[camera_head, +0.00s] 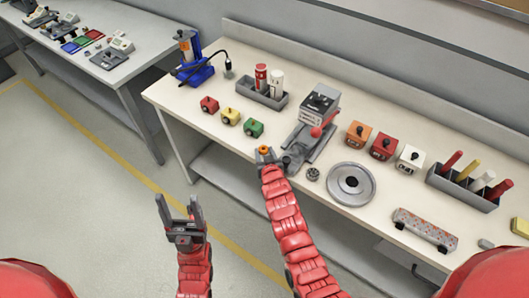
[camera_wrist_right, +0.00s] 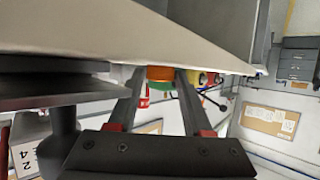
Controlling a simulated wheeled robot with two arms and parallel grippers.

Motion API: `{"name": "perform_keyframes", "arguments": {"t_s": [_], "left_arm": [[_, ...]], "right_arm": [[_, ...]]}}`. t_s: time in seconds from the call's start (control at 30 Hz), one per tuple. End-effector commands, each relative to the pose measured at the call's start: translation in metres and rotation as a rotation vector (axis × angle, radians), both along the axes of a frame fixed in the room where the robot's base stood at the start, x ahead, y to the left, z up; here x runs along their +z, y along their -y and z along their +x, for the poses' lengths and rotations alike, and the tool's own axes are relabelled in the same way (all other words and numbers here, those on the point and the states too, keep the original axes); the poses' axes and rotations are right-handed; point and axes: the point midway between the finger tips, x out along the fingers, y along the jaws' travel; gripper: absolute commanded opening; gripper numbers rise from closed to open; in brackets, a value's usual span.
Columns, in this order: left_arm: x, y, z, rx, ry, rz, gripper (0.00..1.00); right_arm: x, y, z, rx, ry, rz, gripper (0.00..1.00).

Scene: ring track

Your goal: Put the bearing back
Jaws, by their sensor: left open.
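My right gripper (camera_head: 266,154) is at the front edge of the bench, left of the grey press. A small round orange piece (camera_head: 264,149) sits between its fingertips. In the right wrist view, the orange piece (camera_wrist_right: 160,73) is pinched between the two fingers of the right gripper (camera_wrist_right: 160,80). I cannot tell for sure that it is the bearing. A small dark round metal part (camera_head: 313,174), bearing-like, lies on the bench right of that gripper. A grey disc with a raised ring (camera_head: 350,184) lies beside it. My left gripper (camera_head: 181,221) is open and empty above the floor.
The grey press (camera_head: 312,122) has a red-knobbed lever. Red, yellow and green blocks (camera_head: 230,116) stand to its left, orange, red and white blocks (camera_head: 383,148) to its right. A tool rack (camera_head: 462,187) and a speckled bar (camera_head: 425,228) are further right. A second bench (camera_head: 115,52) is at upper left.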

Motion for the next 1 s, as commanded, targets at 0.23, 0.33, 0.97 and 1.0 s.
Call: {"name": "perform_keyframes", "arguments": {"t_s": [0.23, 0.33, 0.97, 1.0], "left_arm": [[0.001, 0.000, 0.000, 0.000, 0.000, 0.000, 0.66], [0.003, 0.000, 0.000, 0.000, 0.001, 0.000, 0.66], [-0.021, 0.000, 0.000, 0.000, 0.000, 0.000, 0.66], [-0.023, 0.000, 0.000, 0.000, 0.000, 0.000, 0.66]], "right_arm": [[0.001, 0.000, 0.000, 0.000, 0.000, 0.000, 0.56], [0.003, 0.000, 0.000, 0.000, 0.000, 0.000, 0.56], [0.030, 0.011, -0.073, 0.001, 0.000, 0.000, 0.56], [0.033, 0.012, -0.078, 0.001, 0.001, 0.001, 0.56]]}}
